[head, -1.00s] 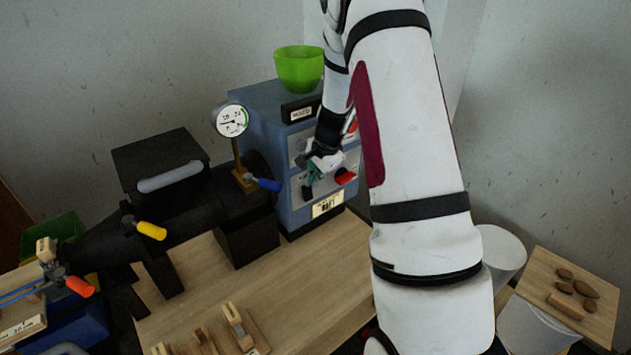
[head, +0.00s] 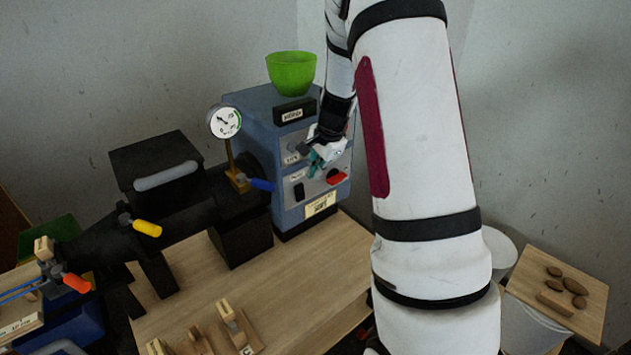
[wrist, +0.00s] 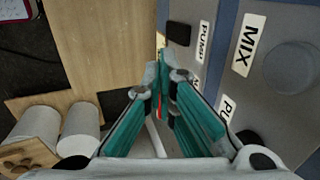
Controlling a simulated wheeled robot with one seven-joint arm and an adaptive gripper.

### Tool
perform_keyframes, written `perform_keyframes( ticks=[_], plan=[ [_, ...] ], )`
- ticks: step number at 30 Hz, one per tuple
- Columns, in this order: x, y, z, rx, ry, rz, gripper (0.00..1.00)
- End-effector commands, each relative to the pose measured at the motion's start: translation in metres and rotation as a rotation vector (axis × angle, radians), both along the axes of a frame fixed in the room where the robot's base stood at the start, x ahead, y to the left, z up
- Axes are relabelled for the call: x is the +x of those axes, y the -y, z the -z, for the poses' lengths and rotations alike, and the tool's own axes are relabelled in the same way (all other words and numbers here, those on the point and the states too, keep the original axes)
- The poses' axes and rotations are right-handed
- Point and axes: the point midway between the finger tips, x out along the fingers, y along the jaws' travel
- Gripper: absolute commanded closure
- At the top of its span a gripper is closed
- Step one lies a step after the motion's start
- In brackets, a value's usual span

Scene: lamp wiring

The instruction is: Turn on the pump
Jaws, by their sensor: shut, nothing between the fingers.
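The blue machine (head: 262,150) stands at the back of the bench, with grey control panels on its front. A black switch (head: 299,191) and a red control (head: 337,179) sit on the lower panel. In the wrist view, a black switch (wrist: 178,33) lies beside a PUMP label (wrist: 203,42), just beyond my fingertips. My gripper (head: 316,162) is shut and empty, in front of the panels and above the black switch. In the wrist view its teal fingers (wrist: 164,66) meet near the panel; contact cannot be told. The switch's on/off position is unclear.
A MIX label (wrist: 248,45) and grey knob (wrist: 290,68) are on the panel above. A gauge (head: 225,122) and blue-handled valve (head: 262,185) stand left of the machine. A green bowl (head: 291,73) sits on top.

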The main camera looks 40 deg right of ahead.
Motion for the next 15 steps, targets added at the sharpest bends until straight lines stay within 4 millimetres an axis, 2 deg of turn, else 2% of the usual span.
perform_keyframes(
  ticks=[1,6,15],
  plan=[
    [0.000,0.000,-0.010,-0.003,0.004,-0.002,1.00],
    [-0.003,0.000,-0.035,-0.003,0.003,-0.002,1.00],
    [-0.006,0.000,-0.048,-0.001,0.000,-0.001,1.00]
  ],
)
